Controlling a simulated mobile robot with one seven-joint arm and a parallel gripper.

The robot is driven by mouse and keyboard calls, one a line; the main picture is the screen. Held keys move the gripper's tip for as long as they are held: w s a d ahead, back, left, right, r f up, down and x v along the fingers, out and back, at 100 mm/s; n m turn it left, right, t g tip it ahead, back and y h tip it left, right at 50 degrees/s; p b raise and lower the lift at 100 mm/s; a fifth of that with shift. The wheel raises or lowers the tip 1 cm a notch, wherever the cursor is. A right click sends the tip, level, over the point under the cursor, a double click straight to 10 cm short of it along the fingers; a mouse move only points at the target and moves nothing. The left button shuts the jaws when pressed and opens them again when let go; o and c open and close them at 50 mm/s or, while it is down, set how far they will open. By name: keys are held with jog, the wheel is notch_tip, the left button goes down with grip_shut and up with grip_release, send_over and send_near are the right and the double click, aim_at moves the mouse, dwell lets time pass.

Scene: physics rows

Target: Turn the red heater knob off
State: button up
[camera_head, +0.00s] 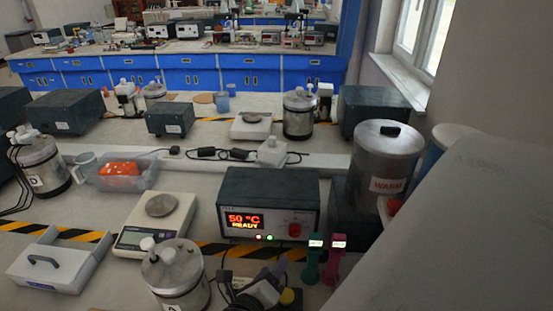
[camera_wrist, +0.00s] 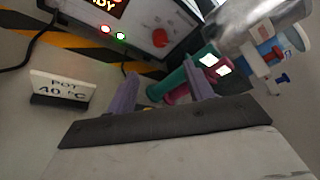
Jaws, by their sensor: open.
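The red knob (camera_head: 294,230) is on the front right of a dark control box (camera_head: 268,187) with a display reading "50 °C READY". In the wrist view the red knob (camera_wrist: 160,38) shows beyond my fingertips, with two lit lamps on the panel to its left. My gripper (camera_head: 265,284) is in front of and below the box. In the wrist view my gripper (camera_wrist: 161,70) has its two purple fingers apart, with nothing held between them, and they do not touch the knob. The knob's pointer setting is too small to read.
Green (camera_head: 313,258) and pink (camera_head: 334,259) handled tools stand right of my gripper. A metal pot marked "WARM" (camera_head: 385,160) stands at right, with a red part beside it. A scale (camera_head: 150,238) and lidded pot (camera_head: 174,277) stand left.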

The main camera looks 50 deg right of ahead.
aim_at(293, 234)
jog(key=shift+w+d+f, duration=0.1)
jog(key=shift+w+f, duration=0.05)
jog(key=shift+f, duration=0.05)
jog(key=shift+d+f+b, duration=0.1)
jog(key=shift+d+b, duration=0.05)
jog(key=shift+b, duration=0.3)
jog(key=shift+d+f+b, duration=0.2)
jog(key=shift+d+b, duration=0.4)
jog(key=shift+b, duration=0.45)
jog(key=x, duration=0.3)
jog(key=b+x, duration=0.1)
jog(key=x, duration=0.3)
jog(key=b+x, duration=0.1)
jog(key=x, duration=0.2)
jog(key=shift+w+d+r, duration=0.2)
jog(key=shift+d+r, duration=0.1)
jog(key=shift+r, duration=0.05)
jog(key=shift+w+d+f, duration=0.25)
jog(key=shift+d+f, duration=0.05)
jog(key=shift+d, duration=0.3)
jog(key=shift+c, duration=0.4)
jog(key=c, duration=0.9)
